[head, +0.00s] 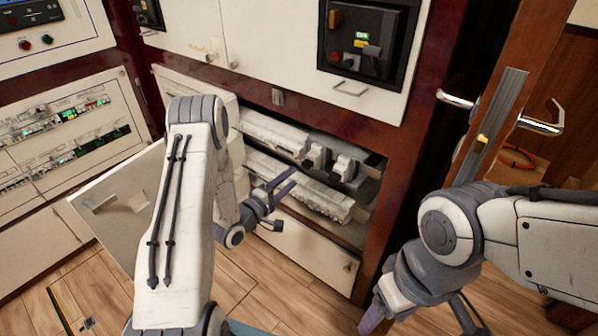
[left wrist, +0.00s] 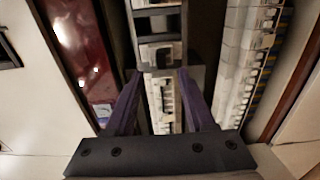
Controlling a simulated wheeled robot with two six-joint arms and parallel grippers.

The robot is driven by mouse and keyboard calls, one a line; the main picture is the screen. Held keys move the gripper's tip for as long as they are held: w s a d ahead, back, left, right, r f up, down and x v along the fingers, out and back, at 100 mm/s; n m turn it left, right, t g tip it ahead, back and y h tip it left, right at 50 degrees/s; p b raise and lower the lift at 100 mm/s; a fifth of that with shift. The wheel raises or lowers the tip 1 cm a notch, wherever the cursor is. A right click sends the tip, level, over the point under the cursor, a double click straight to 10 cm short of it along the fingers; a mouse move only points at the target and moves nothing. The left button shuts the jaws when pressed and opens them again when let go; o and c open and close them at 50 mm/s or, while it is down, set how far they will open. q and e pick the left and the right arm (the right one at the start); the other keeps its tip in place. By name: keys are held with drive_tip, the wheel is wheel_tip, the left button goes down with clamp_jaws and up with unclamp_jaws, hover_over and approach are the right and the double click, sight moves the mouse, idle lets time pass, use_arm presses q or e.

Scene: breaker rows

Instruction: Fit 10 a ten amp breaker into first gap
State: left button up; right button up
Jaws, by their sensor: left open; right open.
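The upper breaker row (head: 275,132) sits in an open cabinet bay, with pale breakers and dark gaps toward its right end. The lower breaker row (head: 300,185) runs below it, partly behind my left gripper (head: 278,200). That gripper is open in front of the rows. In the left wrist view its purple fingers (left wrist: 160,90) stand apart, with pale breakers (left wrist: 162,102) showing between them. I cannot tell whether they touch. A dark gap (left wrist: 157,24) shows beyond the fingertips. My right gripper (head: 420,318) is open and low, away from the rows. Ratings are unreadable.
An open white panel (head: 120,205) stands left of the bay. Another cabinet with breaker rows (head: 70,130) is further left. A wooden door with a metal handle (head: 540,126) is at the right.

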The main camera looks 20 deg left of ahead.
use_arm(q)
drive_tip(key=shift+v, duration=1.75)
